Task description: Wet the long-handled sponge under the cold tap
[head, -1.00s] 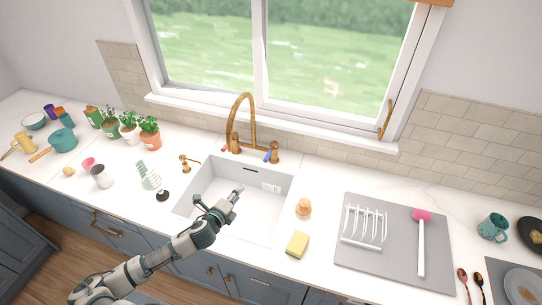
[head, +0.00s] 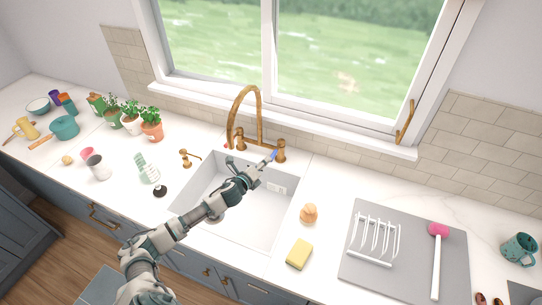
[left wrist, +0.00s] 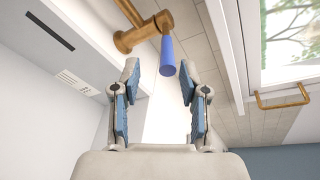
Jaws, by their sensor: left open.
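The long-handled sponge, with a pink head (head: 438,229) and white handle, lies on the grey mat at the right of the head view. The brass tap (head: 246,119) arches over the white sink. Its blue lever (head: 272,156), on the right-hand brass valve, points forward; the left wrist view also shows the blue lever (left wrist: 167,55). My left gripper (head: 259,171) is open over the back of the sink, just in front of this lever. In the left wrist view the lever's near end appears between the open fingertips (left wrist: 158,73); contact cannot be told. My right gripper is out of view.
A yellow sponge (head: 299,254) and an orange-tan object (head: 309,212) stand right of the sink. A white rack (head: 374,240) is on the grey mat (head: 403,280). A brass soap pump (head: 187,157) and potted plants (head: 131,120) stand left. The window is behind.

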